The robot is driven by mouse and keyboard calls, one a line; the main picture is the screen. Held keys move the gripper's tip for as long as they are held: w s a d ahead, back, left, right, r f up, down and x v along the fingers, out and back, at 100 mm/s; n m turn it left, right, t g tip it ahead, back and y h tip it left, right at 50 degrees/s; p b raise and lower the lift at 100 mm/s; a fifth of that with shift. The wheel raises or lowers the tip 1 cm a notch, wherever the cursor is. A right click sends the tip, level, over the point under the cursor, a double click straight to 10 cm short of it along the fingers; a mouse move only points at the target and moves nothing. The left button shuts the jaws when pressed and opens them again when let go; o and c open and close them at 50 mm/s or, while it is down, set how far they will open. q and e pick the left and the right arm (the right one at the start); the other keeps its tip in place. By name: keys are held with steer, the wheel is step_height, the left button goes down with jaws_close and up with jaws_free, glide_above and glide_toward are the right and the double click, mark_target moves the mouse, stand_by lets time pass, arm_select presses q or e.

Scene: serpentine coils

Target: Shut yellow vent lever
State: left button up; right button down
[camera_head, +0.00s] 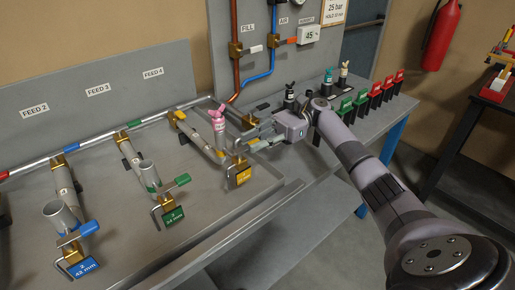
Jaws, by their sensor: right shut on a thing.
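The yellow vent lever (253,142) is at the outlet end of the coil under FEED 4, above a yellow tag (243,175). Only a small part of it shows, as my right gripper's fingers cover most of it. My right gripper (254,136) reaches in from the right and is shut on the lever. I cannot tell the lever's exact angle. My left gripper is not in view.
Coils with a green lever (175,184) and a blue lever (77,230) stand to the left in the grey tray (190,225). Several red and green clips (375,94) and small bottles (289,97) stand on the bench behind my right arm. A fire extinguisher (441,38) hangs at right.

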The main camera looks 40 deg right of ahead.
mark_target(254, 141)
steer(key=shift+w+n+g, duration=0.2)
steer(key=shift+n+g, duration=0.1)
steer(key=shift+g, duration=0.2)
steer(key=c, duration=1.5)
jaws_free()
steer(key=shift+a, duration=0.1)
steer(key=shift+r, duration=0.15)
step_height(254, 141, up, 10)
steer(key=shift+f, duration=0.1)
steer(key=shift+f, duration=0.1)
